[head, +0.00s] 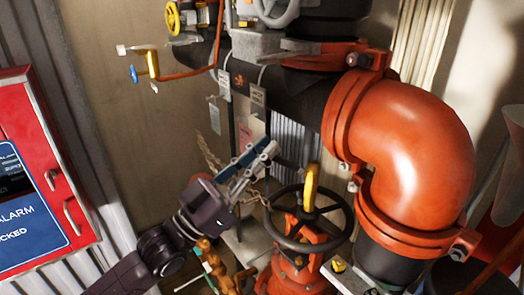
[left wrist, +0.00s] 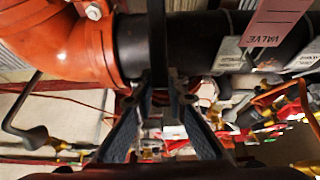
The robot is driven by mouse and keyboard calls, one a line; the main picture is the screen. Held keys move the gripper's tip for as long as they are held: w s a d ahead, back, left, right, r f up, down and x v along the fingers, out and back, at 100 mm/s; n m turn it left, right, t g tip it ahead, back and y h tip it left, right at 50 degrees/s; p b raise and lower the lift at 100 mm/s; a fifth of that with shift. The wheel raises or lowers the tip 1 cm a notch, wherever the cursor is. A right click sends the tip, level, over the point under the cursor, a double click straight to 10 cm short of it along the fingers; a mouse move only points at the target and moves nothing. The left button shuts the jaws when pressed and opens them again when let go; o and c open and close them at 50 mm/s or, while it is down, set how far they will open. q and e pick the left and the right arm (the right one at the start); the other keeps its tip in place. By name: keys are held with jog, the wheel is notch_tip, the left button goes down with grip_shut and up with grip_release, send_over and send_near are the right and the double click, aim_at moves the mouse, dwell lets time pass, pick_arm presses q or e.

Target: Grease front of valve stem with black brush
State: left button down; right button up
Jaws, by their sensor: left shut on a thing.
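The valve stem (head: 311,187) is yellow and stands up through the middle of a black handwheel (head: 338,236) on an orange-red valve body (head: 292,277). My left gripper (head: 270,150) is left of the stem and above the wheel, its fingers pointing up and right. It is shut on a thin dark thing, apparently the black brush (head: 287,163), which sticks out toward the stem. In the left wrist view the brush (left wrist: 157,45) is a dark upright strip beyond the fingertips. Its bristles are not clear, and I cannot tell whether it touches the stem. My right gripper is not in view.
A large orange-red pipe elbow (head: 410,150) stands right of the stem. A black pipe (head: 290,90) with hanging tags runs above the gripper. A red alarm cabinet (head: 45,180) is at the left. A smaller orange fitting (head: 213,262) sits low beside my arm.

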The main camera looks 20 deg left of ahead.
pick_arm(q)
jog(key=shift+w+d, duration=0.35)
jog(key=shift+w, duration=0.15)
jog(key=shift+f, duration=0.1)
jog(key=shift+s+f+b, duration=0.1)
jog(key=shift+f+b, duration=0.85)
jog(key=shift+f, duration=0.3)
jog(key=shift+f, duration=0.15)
jog(key=shift+f+b, duration=1)
jog(key=shift+f, duration=0.25)
jog(key=shift+f+b, duration=0.95)
jog(key=shift+f, duration=0.4)
